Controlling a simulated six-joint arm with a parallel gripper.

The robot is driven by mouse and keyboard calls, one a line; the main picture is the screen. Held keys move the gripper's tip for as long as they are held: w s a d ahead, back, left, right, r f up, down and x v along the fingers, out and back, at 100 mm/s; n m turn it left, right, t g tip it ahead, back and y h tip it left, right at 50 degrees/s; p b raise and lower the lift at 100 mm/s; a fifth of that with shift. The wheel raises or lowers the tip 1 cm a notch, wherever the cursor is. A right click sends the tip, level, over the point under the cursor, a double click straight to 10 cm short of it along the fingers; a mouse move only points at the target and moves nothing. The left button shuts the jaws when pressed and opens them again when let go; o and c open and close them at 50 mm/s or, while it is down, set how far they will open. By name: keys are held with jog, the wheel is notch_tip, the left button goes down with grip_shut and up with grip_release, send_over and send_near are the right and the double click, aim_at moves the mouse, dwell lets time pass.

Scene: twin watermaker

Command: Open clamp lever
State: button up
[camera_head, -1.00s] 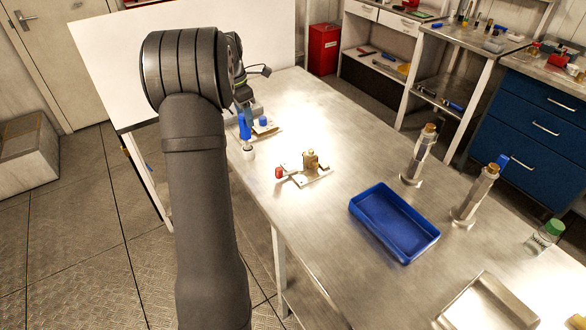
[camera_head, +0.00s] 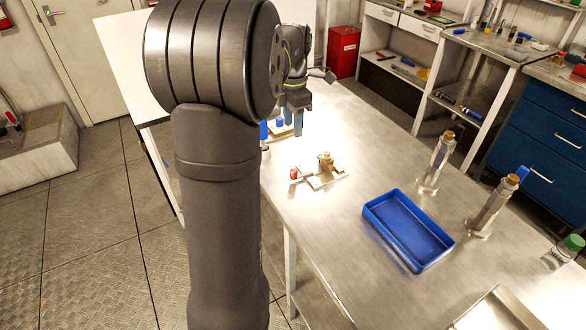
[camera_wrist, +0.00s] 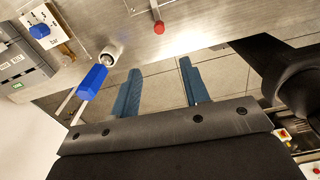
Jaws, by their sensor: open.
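The clamp fixture (camera_head: 325,176) lies on the metal bench in the head view, a small plate with a brass-coloured block (camera_head: 325,162) on it. Its lever ends in a red knob (camera_head: 293,174) on the left side. My gripper (camera_head: 293,124) is above the bench, behind and above the knob in the head view. In the wrist view its two blue fingers (camera_wrist: 160,85) are spread, empty and apart from the knob.
A blue-handled item (camera_wrist: 93,82) and a round metal end (camera_wrist: 110,54) are left of my fingers in the wrist view, near a grey device (camera_wrist: 28,62). A blue tray (camera_head: 408,232) and metal cylinders (camera_head: 436,160) stand to the right of the clamp.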

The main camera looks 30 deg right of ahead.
aim_at(293, 170)
notch_tip(293, 170, down, 17)
jog(key=shift+r, duration=0.1)
dwell(0.3)
grip_shut()
